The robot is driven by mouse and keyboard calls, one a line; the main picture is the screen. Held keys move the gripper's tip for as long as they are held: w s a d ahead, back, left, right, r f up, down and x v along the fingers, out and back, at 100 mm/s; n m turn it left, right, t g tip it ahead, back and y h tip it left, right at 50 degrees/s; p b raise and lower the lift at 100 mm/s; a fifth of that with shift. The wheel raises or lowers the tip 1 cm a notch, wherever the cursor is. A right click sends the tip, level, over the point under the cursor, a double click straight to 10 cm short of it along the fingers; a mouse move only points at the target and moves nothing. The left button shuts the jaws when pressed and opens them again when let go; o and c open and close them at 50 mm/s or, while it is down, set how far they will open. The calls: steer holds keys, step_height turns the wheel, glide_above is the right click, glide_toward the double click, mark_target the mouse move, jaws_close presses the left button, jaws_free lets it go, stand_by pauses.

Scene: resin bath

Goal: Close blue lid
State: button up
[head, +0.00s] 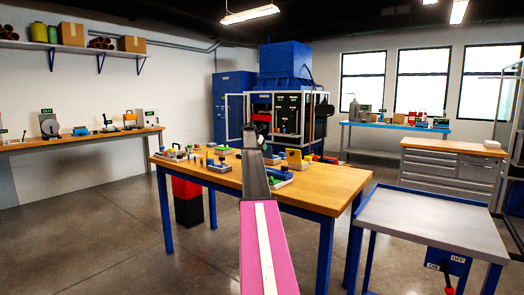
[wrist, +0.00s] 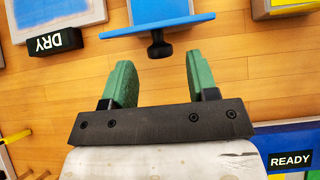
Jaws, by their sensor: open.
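In the wrist view, a blue panel with a black knob (wrist: 158,18) on its near side is at the top centre. It looks like the blue lid, but the frame cuts off its far part, so I cannot tell how far open it is. My gripper (wrist: 156,78) is open, with its two green fingers apart and only wood between them. The knob lies just beyond the fingertips, roughly midway between them, and nothing touches it. In the head view my gripper (head: 262,120) is over the wooden table, its fingers too small to read.
The wooden table (head: 315,192) carries several small trays and blocks. In the wrist view a black DRY block (wrist: 54,42) is at left, a yellow block (wrist: 285,8) at upper right and a READY label (wrist: 290,160) at lower right. A grey side table (head: 425,215) stands at right.

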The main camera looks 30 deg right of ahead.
steer(key=shift+x, duration=1.05)
jaws_close()
steer(key=shift+s, duration=0.1)
